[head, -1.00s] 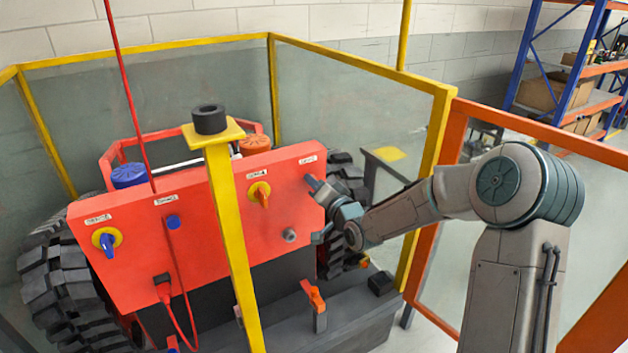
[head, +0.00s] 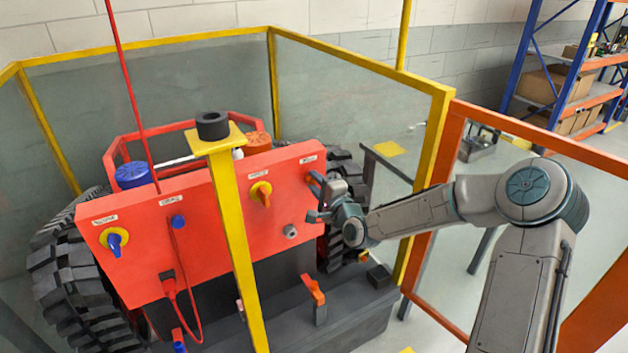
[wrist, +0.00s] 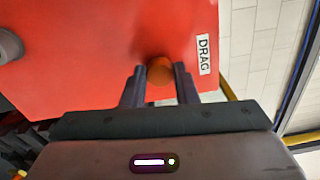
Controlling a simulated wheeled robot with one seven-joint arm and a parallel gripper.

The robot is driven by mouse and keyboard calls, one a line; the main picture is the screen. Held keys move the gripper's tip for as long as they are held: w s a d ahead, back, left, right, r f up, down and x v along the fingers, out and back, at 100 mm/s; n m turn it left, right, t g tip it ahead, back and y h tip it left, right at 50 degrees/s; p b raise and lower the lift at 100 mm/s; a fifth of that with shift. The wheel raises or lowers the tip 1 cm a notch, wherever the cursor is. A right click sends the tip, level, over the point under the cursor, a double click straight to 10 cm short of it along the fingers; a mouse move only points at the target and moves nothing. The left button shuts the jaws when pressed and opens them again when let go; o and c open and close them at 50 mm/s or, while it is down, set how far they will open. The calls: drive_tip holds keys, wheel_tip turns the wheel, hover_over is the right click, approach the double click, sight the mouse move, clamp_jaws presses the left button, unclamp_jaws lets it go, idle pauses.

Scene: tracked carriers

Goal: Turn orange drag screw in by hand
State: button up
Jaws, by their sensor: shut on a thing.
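The orange drag screw (wrist: 160,71) sits on the red panel (wrist: 100,40) beside a white label reading DRAG (wrist: 204,54). In the wrist view my gripper (wrist: 158,78) has one dark finger on each side of the screw, shut on it. The screw's round head shows between the fingertips. In the head view my gripper (head: 316,197) is at the right end of the red panel (head: 225,215), and its fingers hide the screw there.
A yellow post (head: 232,240) stands in front of the panel. An orange-yellow knob (head: 261,194), a blue-yellow knob (head: 115,241) and a grey knob (head: 291,231) are on the panel. Yellow-framed guards surround the machine; an orange-framed barrier (head: 441,165) stands near my arm.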

drive_tip(key=m, duration=0.9)
drive_tip(key=shift+f+m+p, duration=0.1)
drive_tip(key=shift+m+p, duration=0.2)
drive_tip(key=o, duration=0.8)
drive_tip(key=shift+d, duration=0.1)
